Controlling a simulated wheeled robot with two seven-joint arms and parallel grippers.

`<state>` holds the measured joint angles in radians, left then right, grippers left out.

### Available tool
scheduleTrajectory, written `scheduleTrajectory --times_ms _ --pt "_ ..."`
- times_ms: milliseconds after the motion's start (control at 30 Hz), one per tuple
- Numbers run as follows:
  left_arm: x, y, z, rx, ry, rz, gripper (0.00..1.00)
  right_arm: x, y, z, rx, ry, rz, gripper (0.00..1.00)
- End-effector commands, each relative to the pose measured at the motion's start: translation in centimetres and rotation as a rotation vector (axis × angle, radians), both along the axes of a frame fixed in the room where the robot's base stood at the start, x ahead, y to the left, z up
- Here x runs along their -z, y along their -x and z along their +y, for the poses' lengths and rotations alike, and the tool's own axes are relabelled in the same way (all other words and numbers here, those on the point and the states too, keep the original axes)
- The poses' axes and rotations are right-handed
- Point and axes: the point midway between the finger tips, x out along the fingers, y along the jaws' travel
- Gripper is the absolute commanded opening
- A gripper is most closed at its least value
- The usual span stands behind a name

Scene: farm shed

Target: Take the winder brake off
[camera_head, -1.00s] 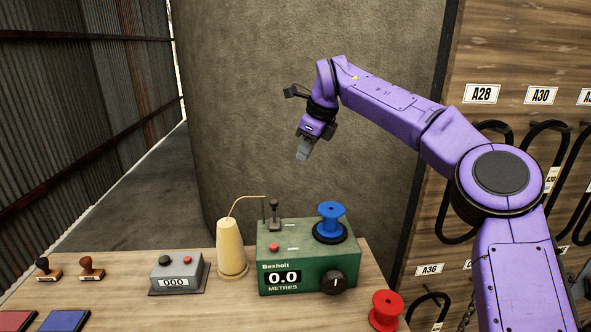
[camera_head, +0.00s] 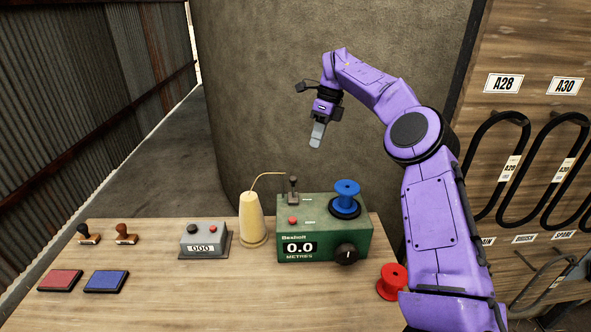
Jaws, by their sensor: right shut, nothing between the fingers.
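The green winder (camera_head: 325,228) stands on the wooden table, its display reading 0.0 METRES. A small dark lever (camera_head: 293,188) stands upright at the back left of its top; I take it to be the brake, though its label is too small to read. A red button (camera_head: 293,220) sits in front of the lever. A blue spool (camera_head: 346,195) sits on the winder's right side. A black knob (camera_head: 347,254) is on the front. My right gripper (camera_head: 316,136) is shut and empty, pointing down in the air above the winder. My left gripper is out of view.
A cream thread cone (camera_head: 252,219) stands just left of the winder, with thread rising toward the lever. A red spool (camera_head: 392,281) is at the right. A grey counter (camera_head: 204,241), two stamps and two ink pads (camera_head: 106,281) lie left. The front middle of the table (camera_head: 200,300) is clear.

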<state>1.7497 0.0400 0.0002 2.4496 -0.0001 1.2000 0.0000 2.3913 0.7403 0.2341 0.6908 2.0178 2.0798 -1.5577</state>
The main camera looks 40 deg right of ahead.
Motion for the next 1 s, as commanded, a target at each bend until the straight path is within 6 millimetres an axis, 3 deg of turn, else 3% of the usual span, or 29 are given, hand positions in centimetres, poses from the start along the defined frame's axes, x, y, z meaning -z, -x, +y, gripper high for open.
scheduleTrajectory --times_ms 33,267,533,1000 --pt "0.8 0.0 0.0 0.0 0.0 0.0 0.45 1.5 -0.1 0.4 -0.004 -0.003 0.001 0.0" --pt "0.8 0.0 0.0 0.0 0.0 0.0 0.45 5.9 -0.5 1.9 -0.006 -0.001 0.001 0.0" --pt "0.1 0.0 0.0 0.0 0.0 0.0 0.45 6.7 -0.4 5.4 -0.004 0.0 -0.002 0.0" --pt "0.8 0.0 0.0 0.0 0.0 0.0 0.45 7.3 -0.7 6.3 -0.012 0.008 -0.009 0.0"
